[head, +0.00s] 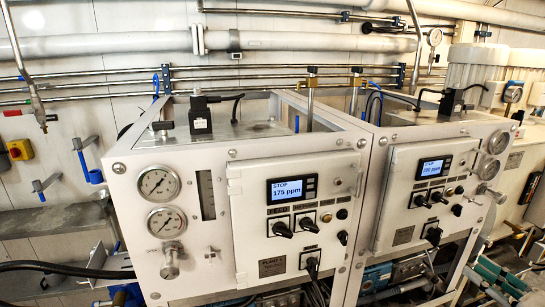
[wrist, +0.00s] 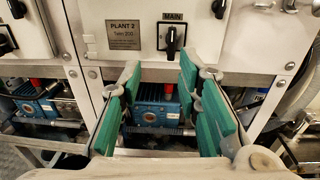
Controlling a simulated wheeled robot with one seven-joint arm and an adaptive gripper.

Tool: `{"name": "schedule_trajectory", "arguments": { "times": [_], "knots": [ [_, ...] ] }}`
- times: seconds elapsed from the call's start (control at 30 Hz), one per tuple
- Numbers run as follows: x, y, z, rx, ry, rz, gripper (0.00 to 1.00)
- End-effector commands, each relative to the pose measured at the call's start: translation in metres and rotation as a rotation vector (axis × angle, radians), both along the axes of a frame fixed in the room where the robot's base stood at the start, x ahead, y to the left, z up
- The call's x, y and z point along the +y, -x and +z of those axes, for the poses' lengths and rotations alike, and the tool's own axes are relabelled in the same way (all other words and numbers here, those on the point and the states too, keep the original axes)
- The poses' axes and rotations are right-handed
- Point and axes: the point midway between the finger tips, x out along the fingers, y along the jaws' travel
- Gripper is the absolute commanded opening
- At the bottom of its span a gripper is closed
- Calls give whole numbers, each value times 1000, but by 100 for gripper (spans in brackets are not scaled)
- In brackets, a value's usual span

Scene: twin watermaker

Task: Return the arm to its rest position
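In the wrist view my gripper (wrist: 158,82) is open. Its two fingers with green pads stand well apart, with nothing between them. Beyond and above the fingertips is the white front panel of plant 2 (wrist: 225,50), with a black MAIN switch (wrist: 172,40). The switch handle points roughly upright, and the fingers appear apart from it. In the head view green finger-like pads (head: 497,278) show at the lower right, in front of the right cabinet (head: 400,165). Most of my arm is out of view.
The left cabinet (head: 200,240) carries two gauges and a display (head: 292,190) reading STOP, 175 ppm. Blue pumps (wrist: 158,103) sit under the panel behind a metal rail. Pipes (head: 300,42) run along the back wall. A grey hose (wrist: 300,65) hangs right of the panel.

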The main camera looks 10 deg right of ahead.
Motion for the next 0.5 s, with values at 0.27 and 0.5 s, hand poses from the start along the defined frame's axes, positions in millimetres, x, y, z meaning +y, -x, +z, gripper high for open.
{"name": "schedule_trajectory", "arguments": {
  "times": [0.27, 0.5],
  "knots": [
    [123, -50, 34, 130, 328, 492, 31],
    [227, -46, 52, 211, 714, 939, 31]
  ]
}}
